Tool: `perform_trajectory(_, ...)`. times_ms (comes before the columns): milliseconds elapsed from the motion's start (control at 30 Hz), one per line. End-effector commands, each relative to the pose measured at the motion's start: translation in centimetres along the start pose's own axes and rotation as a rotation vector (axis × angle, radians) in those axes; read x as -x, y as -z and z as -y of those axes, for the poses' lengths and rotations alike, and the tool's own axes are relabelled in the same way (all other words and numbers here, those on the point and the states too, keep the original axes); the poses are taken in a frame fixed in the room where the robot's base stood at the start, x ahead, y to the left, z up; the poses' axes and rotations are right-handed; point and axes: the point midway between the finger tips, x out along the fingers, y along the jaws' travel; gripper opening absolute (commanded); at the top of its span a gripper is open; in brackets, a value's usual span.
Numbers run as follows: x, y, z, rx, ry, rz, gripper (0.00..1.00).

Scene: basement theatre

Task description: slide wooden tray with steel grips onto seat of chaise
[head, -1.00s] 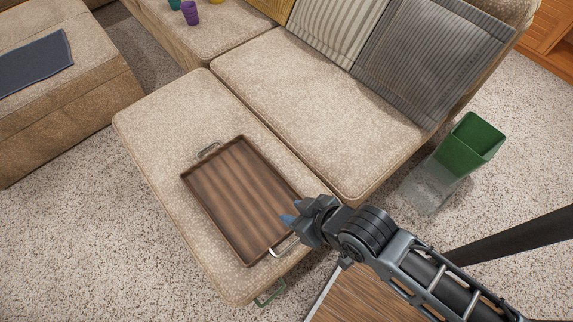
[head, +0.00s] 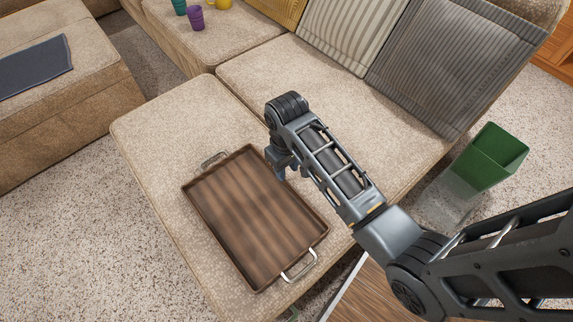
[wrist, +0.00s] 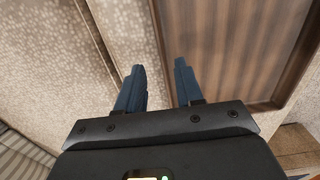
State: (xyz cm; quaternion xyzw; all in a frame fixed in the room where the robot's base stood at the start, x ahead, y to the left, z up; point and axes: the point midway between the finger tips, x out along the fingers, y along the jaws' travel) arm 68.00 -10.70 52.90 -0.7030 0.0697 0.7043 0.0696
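The wooden tray (head: 255,215) is brown, with a raised rim and two steel grips. It lies flat on a beige padded seat section (head: 165,125). One grip (head: 213,159) is at its far left end, the other (head: 300,268) at its near right end. My gripper (head: 288,172) is at the tray's upper right long side, pointing down, partly hidden by my arm. In the wrist view my gripper (wrist: 158,72) has its two blue fingers apart with nothing between them. The tray's rim (wrist: 163,35) shows beyond them. I cannot tell whether a finger touches it.
The sofa seat (head: 350,110) adjoins the padded section, with striped cushions (head: 425,60) behind. A green bin (head: 490,157) stands on the carpet at right. A wooden surface (head: 375,295) is at the near edge. Cups (head: 195,18) stand on the far seat.

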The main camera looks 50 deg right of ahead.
Motion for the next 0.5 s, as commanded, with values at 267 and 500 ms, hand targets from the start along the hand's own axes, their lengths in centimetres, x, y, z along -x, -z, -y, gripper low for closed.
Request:
perform_trajectory(267,-4.3,-0.1,0.0,0.0,0.0,0.001,0.36)
perform_trajectory(500,-5.8,0.0,0.1,0.001,0.0,-0.001,0.36)
